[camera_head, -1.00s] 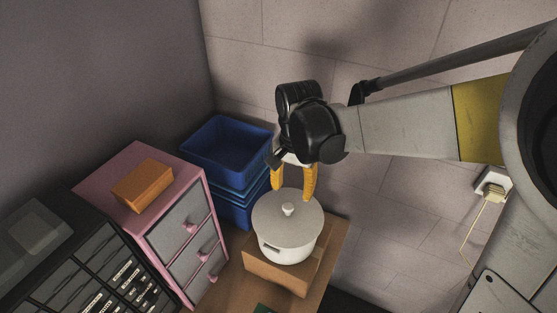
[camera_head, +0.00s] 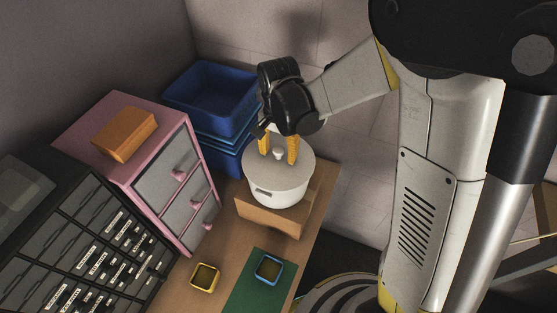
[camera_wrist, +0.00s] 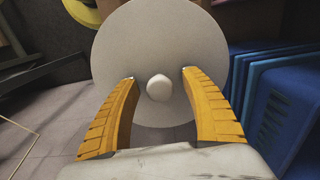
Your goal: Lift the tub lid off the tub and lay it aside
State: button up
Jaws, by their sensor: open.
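The white tub (camera_head: 277,192) stands on a brown box. Its round grey-white tub lid (camera_head: 296,171) sits on top, with a small pale knob (camera_head: 279,154) at the centre. My gripper (camera_head: 278,156) is just above the lid, with its yellow fingers open. In the wrist view, the lid (camera_wrist: 160,35) fills the upper middle and the knob (camera_wrist: 159,88) shows between the parted fingertips of my gripper (camera_wrist: 157,76). The fingers are apart from the knob on both sides. Whether the fingertips touch the lid cannot be told.
The brown box (camera_head: 268,217) is near the table's right edge. Stacked blue crates (camera_head: 215,125) stand behind left, and a pink drawer unit (camera_head: 140,175) bears an orange box (camera_head: 124,134). A green mat (camera_head: 246,290) holds a blue-rimmed tray (camera_head: 269,269); a yellow tray (camera_head: 205,278) lies beside it.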

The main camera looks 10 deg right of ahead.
jog(key=shift+c, duration=0.4)
grip_shut()
jog(key=shift+r, duration=0.1)
